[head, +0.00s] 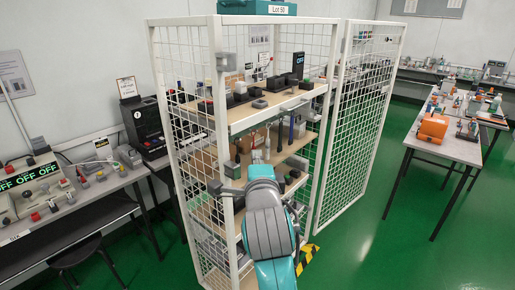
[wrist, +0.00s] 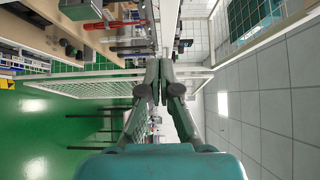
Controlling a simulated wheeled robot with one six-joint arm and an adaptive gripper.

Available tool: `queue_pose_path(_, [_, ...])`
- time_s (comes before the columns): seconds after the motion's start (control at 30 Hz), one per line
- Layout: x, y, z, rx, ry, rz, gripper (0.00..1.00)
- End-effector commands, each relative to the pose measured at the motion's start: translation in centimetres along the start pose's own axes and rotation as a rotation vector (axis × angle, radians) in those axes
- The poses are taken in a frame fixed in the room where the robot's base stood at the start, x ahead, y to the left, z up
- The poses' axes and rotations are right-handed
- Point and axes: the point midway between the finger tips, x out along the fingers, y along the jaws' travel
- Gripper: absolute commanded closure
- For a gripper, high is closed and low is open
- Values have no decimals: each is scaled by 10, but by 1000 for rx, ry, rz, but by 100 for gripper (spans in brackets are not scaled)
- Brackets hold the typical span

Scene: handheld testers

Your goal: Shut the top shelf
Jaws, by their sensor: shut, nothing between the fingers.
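The top shelf (head: 262,117) is a wooden board with a white front edge and a grey handle (head: 295,104). It sits in a white wire-mesh cabinet (head: 222,170) and carries dark boxes and small devices. I cannot tell exactly how far its front edge stands out from the cabinet posts. My arm rises in front of the cabinet in the head view, and my fingertips are not clear there. In the wrist view my gripper (wrist: 158,64) is shut and empty, its tips close to the top shelf's front edge. Whether they touch it cannot be told.
The mesh door (head: 350,130) stands open at the right. Lower shelves (head: 205,207) hold tools. A teal case (head: 258,7) lies on top of the cabinet. A bench (head: 65,225) stands left and a table (head: 440,148) right. Green floor is clear between the door and the table.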

Motion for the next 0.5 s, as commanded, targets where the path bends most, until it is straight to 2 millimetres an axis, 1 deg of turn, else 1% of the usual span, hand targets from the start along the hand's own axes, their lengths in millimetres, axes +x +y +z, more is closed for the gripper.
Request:
queue_pose_path(0.07, [7, 4, -3, 37, -17, 19, 100])
queue_pose_path(0.17, [26, 14, -10, 142, -66, 70, 100])
queue_pose_path(0.3, [59, 30, -24, 374, -168, 177, 100])
queue_pose_path(0.43, [81, 39, -41, 609, -260, 281, 100])
queue_pose_path(0.5, [90, 40, -54, 740, -309, 334, 100])
